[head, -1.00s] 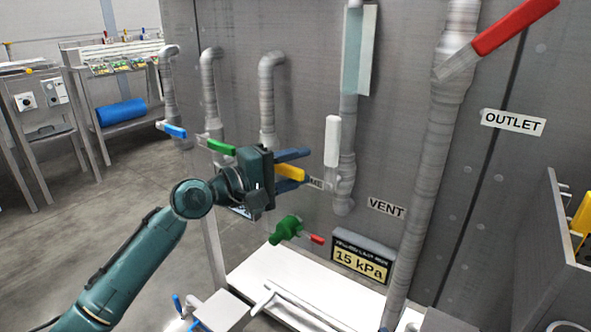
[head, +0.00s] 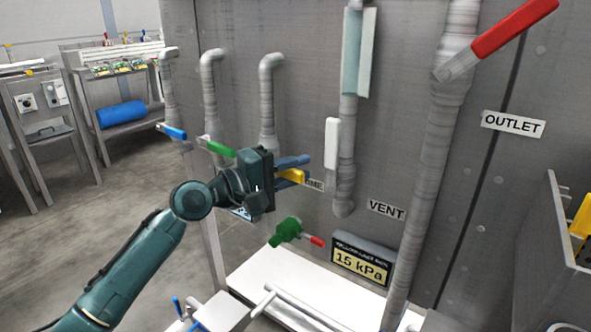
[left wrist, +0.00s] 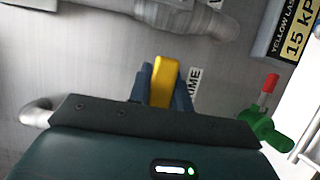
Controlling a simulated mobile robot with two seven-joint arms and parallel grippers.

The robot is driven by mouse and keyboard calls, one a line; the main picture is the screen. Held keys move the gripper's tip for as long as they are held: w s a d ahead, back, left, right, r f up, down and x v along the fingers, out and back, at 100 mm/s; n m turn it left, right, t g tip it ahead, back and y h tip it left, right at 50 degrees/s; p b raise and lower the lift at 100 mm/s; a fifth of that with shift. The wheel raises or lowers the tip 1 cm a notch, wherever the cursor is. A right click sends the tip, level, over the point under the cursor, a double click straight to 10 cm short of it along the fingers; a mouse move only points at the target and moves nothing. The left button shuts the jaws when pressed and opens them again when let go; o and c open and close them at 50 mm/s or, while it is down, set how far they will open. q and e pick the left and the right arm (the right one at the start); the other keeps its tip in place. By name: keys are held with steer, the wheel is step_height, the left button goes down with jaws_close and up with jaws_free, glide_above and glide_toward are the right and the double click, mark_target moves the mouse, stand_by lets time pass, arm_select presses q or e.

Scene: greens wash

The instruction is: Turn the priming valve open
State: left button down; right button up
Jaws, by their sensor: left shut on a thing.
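The priming valve's yellow handle (head: 294,177) sits by a wall label, partly hidden, whose visible letters end in "ME". My left gripper (head: 292,171) is shut on the yellow handle, with its blue fingers on either side. In the left wrist view the yellow handle (left wrist: 163,80) stands between the two fingers (left wrist: 163,88), beside the label (left wrist: 194,88). The pipe behind the handle is partly hidden by my gripper. My right gripper is not in view.
Blue (head: 172,131) and green (head: 215,146) handles are left of my gripper. A white handle (head: 332,144) hangs to the right, above the VENT label (head: 386,209). A green valve with a red handle (head: 287,231) and a 15 kPa display (head: 361,262) are below.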

arm_select(q)
steer(key=shift+r, duration=0.1)
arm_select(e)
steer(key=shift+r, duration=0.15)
